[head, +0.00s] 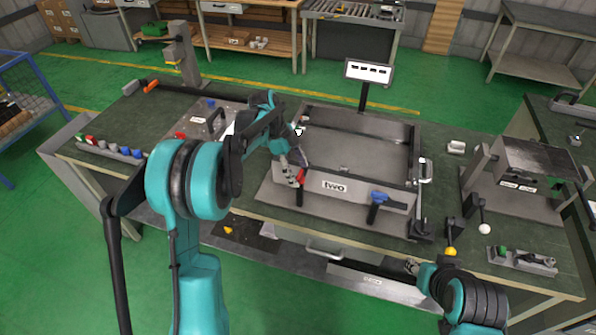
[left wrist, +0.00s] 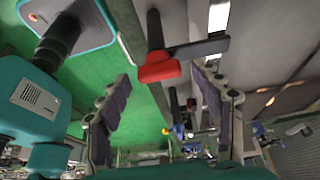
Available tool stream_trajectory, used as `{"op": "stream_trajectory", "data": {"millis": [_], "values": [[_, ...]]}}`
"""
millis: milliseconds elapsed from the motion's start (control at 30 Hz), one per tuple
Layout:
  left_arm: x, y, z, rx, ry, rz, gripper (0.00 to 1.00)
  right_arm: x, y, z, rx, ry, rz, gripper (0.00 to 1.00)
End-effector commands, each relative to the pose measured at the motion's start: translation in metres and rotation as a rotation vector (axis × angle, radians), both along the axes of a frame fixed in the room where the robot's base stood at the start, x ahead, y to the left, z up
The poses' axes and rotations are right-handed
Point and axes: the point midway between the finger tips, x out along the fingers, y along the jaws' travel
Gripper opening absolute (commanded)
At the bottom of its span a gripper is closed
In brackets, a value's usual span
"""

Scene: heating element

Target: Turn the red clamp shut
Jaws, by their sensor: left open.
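The red clamp (head: 300,177) is at the front left of the grey fixture frame (head: 345,188). In the left wrist view the red clamp (left wrist: 160,68) shows as a red handle on a dark stem, with a dark bar beside it. My left gripper (head: 294,168) is at the clamp in the head view and partly covers it. In the left wrist view my left gripper (left wrist: 165,100) is open, its two padded fingers apart, with the red handle showing between them; contact cannot be told. My right gripper (head: 412,266) is low at the right, mostly hidden by its own arm.
A blue clamp (head: 380,198) is on the fixture's front right. A small display (head: 369,72) stands behind the fixture. Levers with a yellow knob (head: 450,251) and a white knob (head: 484,229) stand at the right. Bare green-grey table top (head: 345,232) lies in front of the fixture.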

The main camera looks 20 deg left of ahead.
Motion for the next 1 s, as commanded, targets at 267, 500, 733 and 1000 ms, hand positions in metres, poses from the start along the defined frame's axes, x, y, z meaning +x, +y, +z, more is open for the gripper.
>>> {"op": "stream_trajectory", "data": {"millis": [267, 500, 733, 1000], "values": [[0.001, 0.019, 0.044, 0.000, 0.000, 0.002, 0.66, 0.000, 0.000, 0.000, 0.000, 0.000, 0.000, 0.40], [0.002, 0.037, 0.088, 0.000, 0.000, 0.001, 0.66, 0.000, 0.000, 0.000, 0.000, 0.000, 0.000, 0.40], [0.002, 0.045, 0.107, 0.000, 0.001, 0.000, 0.66, 0.000, 0.000, 0.000, 0.000, 0.000, 0.000, 0.40], [0.002, 0.045, 0.109, 0.000, 0.001, 0.000, 0.66, 0.000, 0.000, 0.000, 0.000, 0.000, 0.000, 0.40]]}}
